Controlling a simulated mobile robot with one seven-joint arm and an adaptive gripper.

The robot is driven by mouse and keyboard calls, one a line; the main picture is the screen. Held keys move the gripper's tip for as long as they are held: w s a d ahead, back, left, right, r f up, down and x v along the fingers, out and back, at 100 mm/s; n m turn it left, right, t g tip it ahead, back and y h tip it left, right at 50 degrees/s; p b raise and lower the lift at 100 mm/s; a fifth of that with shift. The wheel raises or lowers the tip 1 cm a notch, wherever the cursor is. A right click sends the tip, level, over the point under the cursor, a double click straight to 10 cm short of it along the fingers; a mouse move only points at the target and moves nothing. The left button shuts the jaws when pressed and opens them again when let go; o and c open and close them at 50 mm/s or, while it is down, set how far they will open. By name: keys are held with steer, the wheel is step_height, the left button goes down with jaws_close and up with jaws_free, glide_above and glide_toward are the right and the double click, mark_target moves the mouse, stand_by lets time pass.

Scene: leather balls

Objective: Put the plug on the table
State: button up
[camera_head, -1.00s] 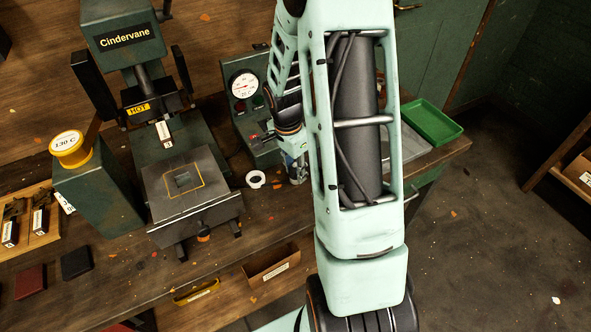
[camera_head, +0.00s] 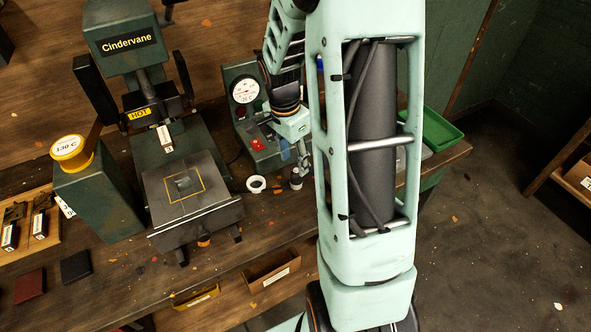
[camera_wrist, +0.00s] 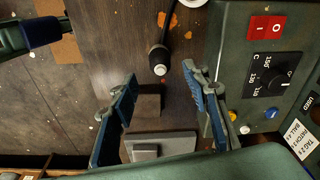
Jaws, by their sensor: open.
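In the wrist view, a dark, rounded plug-like piece (camera_wrist: 159,60) with a pale end and a black cord lies over the brown wooden table (camera_wrist: 110,45). It is just beyond the fingertips of my gripper (camera_wrist: 158,75), in the gap between them. The blue fingers are spread apart with nothing between them. In the head view, my gripper (camera_head: 293,157) points down over the table beside the green control box (camera_head: 262,156). A small dark piece (camera_head: 296,182) shows just below it; whether this is the same piece is unclear.
The control box, with red switch (camera_wrist: 272,27) and knob, stands close to my right finger in the wrist view. The Cindervane press (camera_head: 125,42), marked HOT, stands left. A white ring (camera_head: 256,184) lies near my gripper. A green tray (camera_head: 432,128) is at the right.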

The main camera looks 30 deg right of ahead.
mark_target(292, 176)
steer(key=r, duration=0.5)
steer(key=shift+s+a, duration=0.1)
steer(key=shift+a, duration=0.2)
